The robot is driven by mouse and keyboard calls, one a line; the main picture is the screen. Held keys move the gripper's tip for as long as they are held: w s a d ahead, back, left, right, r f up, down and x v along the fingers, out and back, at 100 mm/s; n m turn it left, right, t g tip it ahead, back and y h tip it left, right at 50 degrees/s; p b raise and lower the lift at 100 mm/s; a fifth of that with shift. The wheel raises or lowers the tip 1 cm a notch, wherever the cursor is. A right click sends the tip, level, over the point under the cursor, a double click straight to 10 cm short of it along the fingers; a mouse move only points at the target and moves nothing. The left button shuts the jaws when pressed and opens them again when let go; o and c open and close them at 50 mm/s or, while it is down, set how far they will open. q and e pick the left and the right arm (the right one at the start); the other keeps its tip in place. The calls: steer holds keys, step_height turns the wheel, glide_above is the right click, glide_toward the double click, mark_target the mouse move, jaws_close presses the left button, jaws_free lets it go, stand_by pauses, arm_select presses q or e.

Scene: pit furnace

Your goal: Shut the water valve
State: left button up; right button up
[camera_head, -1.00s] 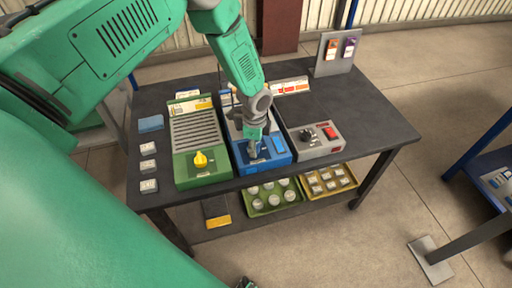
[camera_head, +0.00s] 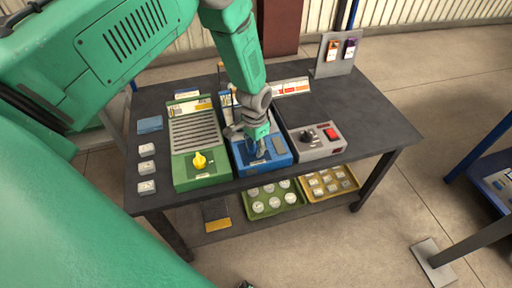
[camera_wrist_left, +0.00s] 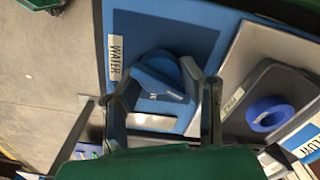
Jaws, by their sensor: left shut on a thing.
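The water valve is a blue knob (camera_wrist_left: 172,78) on a blue panel (camera_wrist_left: 150,30) with a WATER label (camera_wrist_left: 115,60) in the left wrist view. In the head view the blue unit (camera_head: 285,163) sits mid-table, between a green unit and a grey one. My left gripper (camera_head: 258,150) points down onto its front, and its fingers hide most of the knob there. In the left wrist view the left gripper (camera_wrist_left: 163,108) has its fingers on either side of the knob, shut on it. A small plate (camera_head: 279,146) beside it looks grey. My right gripper is not in view.
The green unit (camera_head: 205,179) with a yellow knob (camera_head: 199,160) stands close left. The grey box (camera_head: 318,150) with a black knob and red switch stands close right. Several small blocks (camera_head: 147,168) lie at the table's left. The dark table (camera_head: 375,120) is clear at right.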

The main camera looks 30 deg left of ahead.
mark_target(253, 145)
arm_select(q)
steer(key=shift+a+n, duration=0.15)
steer(key=shift+n, duration=1.95)
steer(key=shift+s, duration=0.1)
steer(key=o, duration=1.1)
steer(key=shift+o, duration=0.2)
steer(key=shift+r, duration=0.3)
step_height(253, 145, up, 11)
steer(key=shift+r, duration=0.2)
